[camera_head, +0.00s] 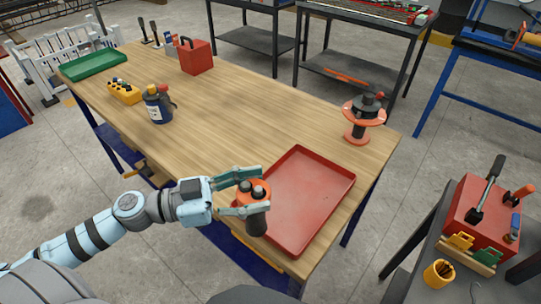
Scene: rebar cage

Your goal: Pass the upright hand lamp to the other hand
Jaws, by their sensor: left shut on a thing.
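The hand lamp (257,222), orange on top with a dark lower body, is upright at the front edge of the wooden table. My left gripper (262,190) is shut on it, one finger on the far side and one on the near side. The fingers cover part of its orange top. I cannot tell whether its base touches anything. My right gripper is not in view.
A red tray (305,200) lies empty just right of the lamp. An orange and black reel (362,116) stands at the table's right end. A dark blue container (157,105), yellow block (124,91), red box (195,57) and green tray (93,65) stand left. The table's middle is clear.

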